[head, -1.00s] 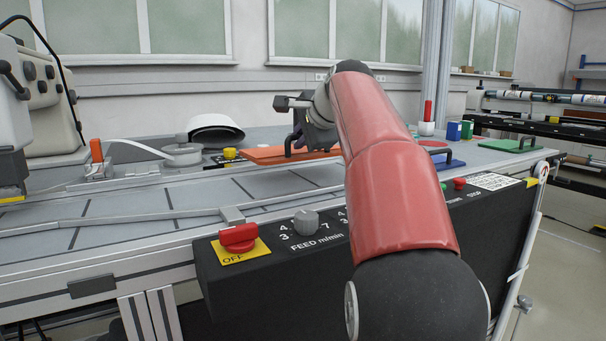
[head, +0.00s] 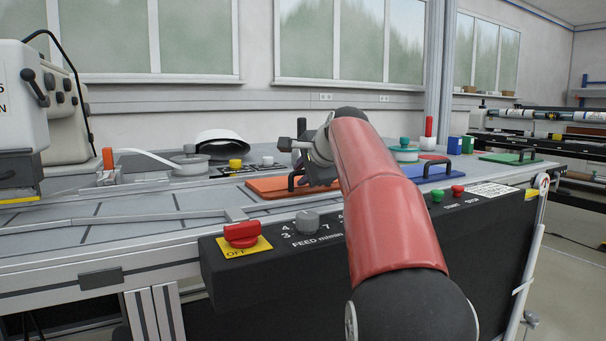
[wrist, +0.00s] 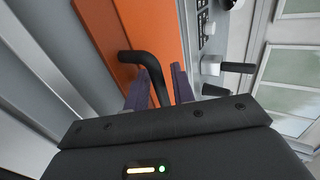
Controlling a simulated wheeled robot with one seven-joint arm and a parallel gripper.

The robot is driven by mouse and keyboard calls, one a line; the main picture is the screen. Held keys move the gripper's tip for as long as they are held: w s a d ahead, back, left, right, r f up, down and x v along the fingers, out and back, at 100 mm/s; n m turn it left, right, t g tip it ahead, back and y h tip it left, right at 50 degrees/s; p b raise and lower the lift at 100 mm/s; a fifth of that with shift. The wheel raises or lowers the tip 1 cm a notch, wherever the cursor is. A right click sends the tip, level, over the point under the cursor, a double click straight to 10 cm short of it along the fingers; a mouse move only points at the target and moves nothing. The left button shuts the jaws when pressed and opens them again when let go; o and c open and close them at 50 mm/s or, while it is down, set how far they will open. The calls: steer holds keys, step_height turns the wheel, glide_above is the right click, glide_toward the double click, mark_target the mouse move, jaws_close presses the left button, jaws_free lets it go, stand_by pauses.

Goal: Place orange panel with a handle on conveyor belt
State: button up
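The orange panel (head: 270,186) is flat, with a black bar handle (head: 291,181). In the head view it overlaps the far side of the grey conveyor belt (head: 130,207); I cannot tell whether it touches the belt or hangs just above. My gripper (head: 318,178) is at the panel, partly hidden by my red arm. In the wrist view the fingers (wrist: 160,84) stand on both sides of the handle (wrist: 150,64), with the orange panel (wrist: 152,30) beyond. The panel has moved with the gripper, so it appears shut on the handle.
A blue panel (head: 432,174) and a green panel (head: 508,157), each with a handle, lie to the right. A control box with a red OFF knob (head: 241,234) runs along the front. A pale machine (head: 62,112) stands at the left. The belt's left part is clear.

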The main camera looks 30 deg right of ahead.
steer(key=shift+o, duration=0.6)
steer(key=shift+s+r, duration=0.1)
steer(key=v, duration=1.2)
